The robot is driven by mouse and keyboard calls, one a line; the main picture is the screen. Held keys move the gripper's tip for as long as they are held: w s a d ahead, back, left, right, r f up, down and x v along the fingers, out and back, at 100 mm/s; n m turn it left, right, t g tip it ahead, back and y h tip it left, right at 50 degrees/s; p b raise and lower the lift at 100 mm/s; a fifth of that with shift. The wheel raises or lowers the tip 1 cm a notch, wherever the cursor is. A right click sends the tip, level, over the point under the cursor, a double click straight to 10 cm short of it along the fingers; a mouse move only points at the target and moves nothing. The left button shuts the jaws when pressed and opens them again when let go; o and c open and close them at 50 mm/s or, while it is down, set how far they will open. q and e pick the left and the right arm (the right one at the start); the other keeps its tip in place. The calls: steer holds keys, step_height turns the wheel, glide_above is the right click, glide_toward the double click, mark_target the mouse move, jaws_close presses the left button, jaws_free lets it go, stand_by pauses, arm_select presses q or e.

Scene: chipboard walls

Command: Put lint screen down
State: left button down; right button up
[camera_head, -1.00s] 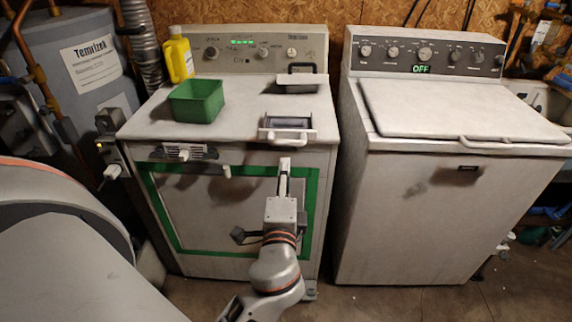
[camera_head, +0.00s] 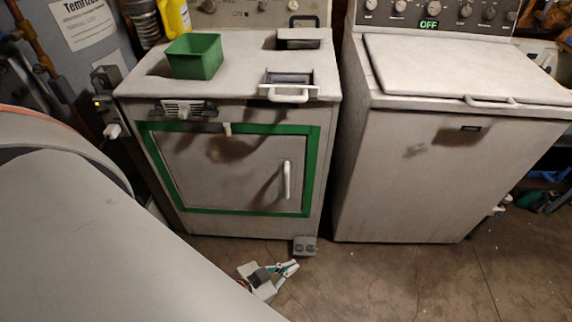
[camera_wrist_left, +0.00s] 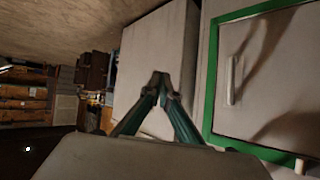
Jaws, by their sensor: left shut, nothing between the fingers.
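A flat piece with a dark panel and a white handle, which looks like the lint screen (camera_head: 289,83), is at the front right of the dryer's top (camera_head: 240,84). I cannot tell whether it lies on the top or sits in a slot. My left gripper (camera_head: 293,266) is low in front of the dryer, below its door and apart from the screen. Its teal fingers (camera_wrist_left: 160,78) meet at the tips in the left wrist view, with nothing between them. My right gripper is not in view.
A green bin (camera_head: 194,57) and a yellow bottle (camera_head: 175,18) stand on the dryer's left. A dark-topped piece (camera_head: 298,39) is behind the screen. The dryer door (camera_head: 230,170) looks shut. A washer (camera_head: 440,180) stands to the right. The floor (camera_head: 390,280) in front is clear.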

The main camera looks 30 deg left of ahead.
arm_select(q)
steer(key=w+d+r+n+t+p, duration=0.1)
steer(key=w+r+n+t, duration=0.2)
steer(key=r+n, duration=0.45)
steer(key=w+d+r+n+t, duration=0.1)
steer(key=w+r+n+t, duration=0.25)
steer(key=r, duration=0.75)
steer(key=w+d+r+n+t+p, duration=0.1)
steer(key=w+r+n+t, duration=0.25)
steer(key=r+n, duration=0.4)
steer(key=w+a+r+n+g+y, duration=0.1)
steer(key=a+r+n+y, duration=0.4)
steer(key=n, duration=0.6)
steer(key=w+a+r+n+g+y, duration=0.1)
steer(key=a+r+n+y, duration=0.2)
steer(key=a+n+y, duration=0.55)
steer(key=w+a+f+n+g+p, duration=0.1)
steer(key=w+a+n, duration=0.2)
steer(key=w+n, duration=0.1)
steer(key=w+a+f+n+g+h+p, duration=0.1)
steer(key=w+a+n+g+p, duration=0.1)
steer(key=w, duration=0.5)
steer(key=shift+w+a+f+n+g, duration=0.2)
steer(key=shift+a+f+n+g, duration=0.15)
steer(key=shift+a+n, duration=0.45)
steer(key=shift+d, duration=0.2)
